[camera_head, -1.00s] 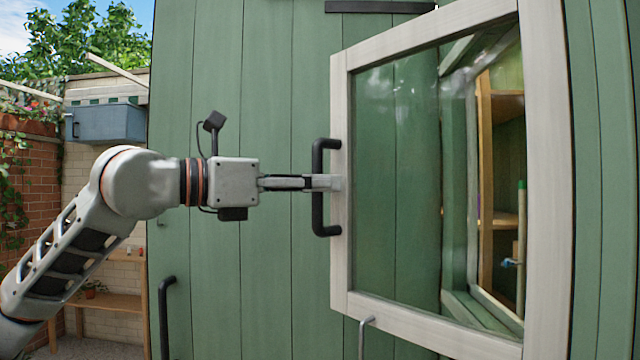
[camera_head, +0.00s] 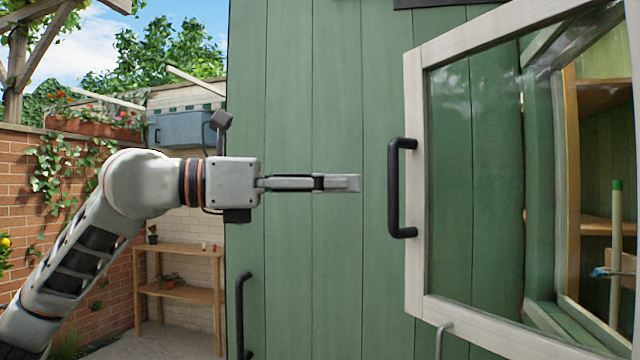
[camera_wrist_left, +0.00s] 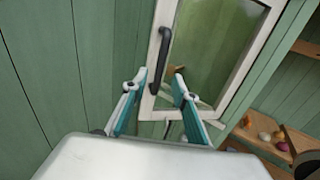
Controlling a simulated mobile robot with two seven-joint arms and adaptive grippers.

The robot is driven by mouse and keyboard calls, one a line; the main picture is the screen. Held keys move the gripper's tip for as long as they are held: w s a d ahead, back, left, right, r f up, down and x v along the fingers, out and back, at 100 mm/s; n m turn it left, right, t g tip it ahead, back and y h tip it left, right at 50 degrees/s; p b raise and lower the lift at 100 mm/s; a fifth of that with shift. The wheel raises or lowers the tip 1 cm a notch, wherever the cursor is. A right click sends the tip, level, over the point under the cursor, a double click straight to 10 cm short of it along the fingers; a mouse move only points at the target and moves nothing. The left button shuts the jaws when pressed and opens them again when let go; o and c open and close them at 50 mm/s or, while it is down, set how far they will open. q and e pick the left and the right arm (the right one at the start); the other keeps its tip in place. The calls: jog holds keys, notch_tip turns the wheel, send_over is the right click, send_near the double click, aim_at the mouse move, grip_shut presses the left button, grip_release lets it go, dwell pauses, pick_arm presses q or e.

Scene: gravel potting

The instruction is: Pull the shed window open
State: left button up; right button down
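The shed window (camera_head: 414,200) has a pale frame around glass and stands swung open, out from the green shed wall. Its black bar handle (camera_head: 393,188) is upright on the left side of the frame. My left gripper (camera_head: 350,183) points right, to the left of the handle and apart from it, with nothing held. In the left wrist view my left gripper (camera_wrist_left: 159,78) has its two fingers spread, and the handle (camera_wrist_left: 159,58) shows beyond them. The window frame (camera_wrist_left: 222,97) also shows there. My right gripper is in neither view.
The green shed wall (camera_head: 310,120) fills the middle. A second black handle (camera_head: 241,315) is low on it, and a grey hook-shaped bar (camera_head: 442,338) stands below the window. Shelves show inside the opening. A wooden bench (camera_head: 180,293) and brick wall (camera_head: 30,175) are at left.

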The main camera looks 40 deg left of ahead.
pick_arm(q)
jog(key=shift+v, duration=1.05)
